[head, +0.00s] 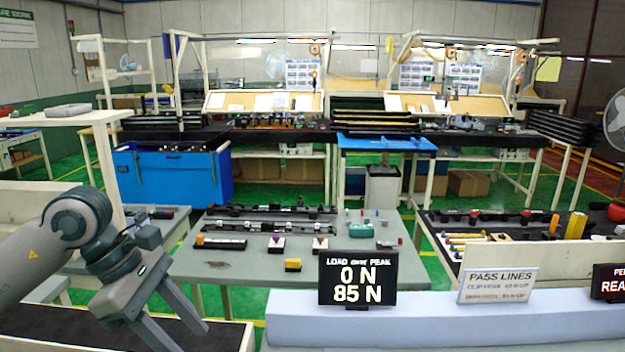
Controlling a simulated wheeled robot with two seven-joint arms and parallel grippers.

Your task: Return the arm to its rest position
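My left arm comes in from the left edge, and its gripper (182,332) points down at the lower left. Its two fingers are spread with a gap between them, and nothing shows in the gap. The gripper appears in front of the grey worktable, over a dark surface low in the picture. My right gripper is not in view. The load display (358,278) reads 0 N over 85 N.
A grey worktable (218,264) holds dark trim strips (270,226), small clip blocks and a yellow block (293,265). A pale ledge (440,325) crosses the lower right, with a pass-lines sign (497,285). A blue cabinet (172,178) stands behind.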

